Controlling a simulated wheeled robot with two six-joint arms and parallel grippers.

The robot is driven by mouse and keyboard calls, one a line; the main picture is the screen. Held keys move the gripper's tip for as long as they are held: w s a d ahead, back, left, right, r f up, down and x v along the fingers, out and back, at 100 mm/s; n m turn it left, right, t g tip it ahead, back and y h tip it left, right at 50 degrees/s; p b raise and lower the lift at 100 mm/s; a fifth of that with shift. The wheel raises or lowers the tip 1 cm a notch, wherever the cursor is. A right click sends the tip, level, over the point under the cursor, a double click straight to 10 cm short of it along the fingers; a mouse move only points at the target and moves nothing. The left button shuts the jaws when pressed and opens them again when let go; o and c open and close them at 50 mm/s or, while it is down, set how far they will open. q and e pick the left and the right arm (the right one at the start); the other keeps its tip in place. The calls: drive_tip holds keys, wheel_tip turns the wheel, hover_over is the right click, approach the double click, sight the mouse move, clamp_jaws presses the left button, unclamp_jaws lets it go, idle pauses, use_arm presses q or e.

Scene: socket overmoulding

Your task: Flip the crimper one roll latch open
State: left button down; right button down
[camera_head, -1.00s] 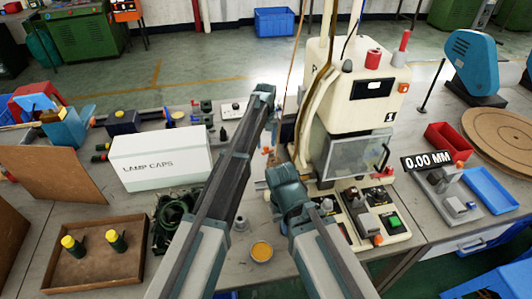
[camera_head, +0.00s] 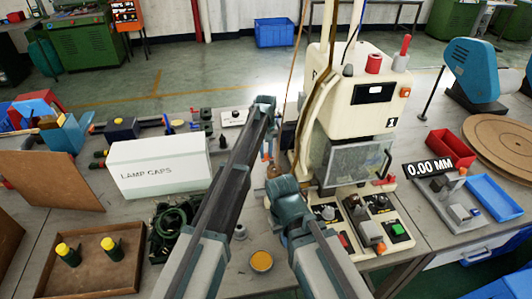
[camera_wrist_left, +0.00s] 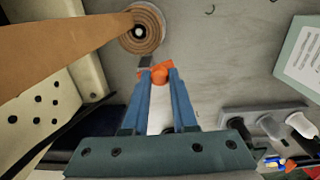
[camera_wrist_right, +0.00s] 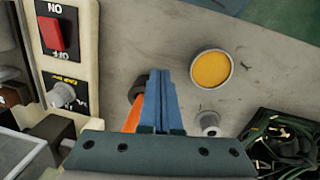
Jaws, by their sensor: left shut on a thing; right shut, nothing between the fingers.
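Crimper one (camera_head: 352,112) is the tall cream machine marked 1, right of centre in the head view. In the left wrist view, a brown roll (camera_wrist_left: 142,30) with a wide brown strip lies just beyond my left gripper (camera_wrist_left: 159,76). Its blue fingers are shut on a small orange-red part, likely the roll latch (camera_wrist_left: 158,73), next to the roll. In the head view my left gripper (camera_head: 268,150) is beside the crimper's left side. My right gripper (camera_wrist_right: 160,78) is shut and empty. An orange part (camera_wrist_right: 134,113) shows beside its fingers. In the head view the right fingers are hidden.
A yellow-filled tin (camera_head: 261,261) and a small grey peg (camera_head: 240,231) stand in front of the crimper. A white LAMP CAPS box (camera_head: 160,168) and dark green cables (camera_head: 175,222) are at left. The control panel (camera_head: 395,225) is close on the right.

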use_arm(q)
drive_tip(key=shift+w+a+m, duration=0.1)
drive_tip(key=shift+w+m, duration=0.05)
drive_tip(key=shift+m, duration=0.6)
drive_tip(key=shift+w+m, duration=0.15)
drive_tip(key=shift+m, duration=0.6)
drive_tip(key=c, duration=0.7)
unclamp_jaws()
use_arm(e)
drive_tip(key=shift+r, duration=0.1)
use_arm(q)
wheel_tip(320, 180, up, 14)
drive_tip(key=p, duration=1.4)
use_arm(e)
wheel_tip(320, 180, up, 14)
use_arm(q)
drive_tip(key=shift+f, duration=0.1)
use_arm(e)
drive_tip(key=shift+f, duration=0.2)
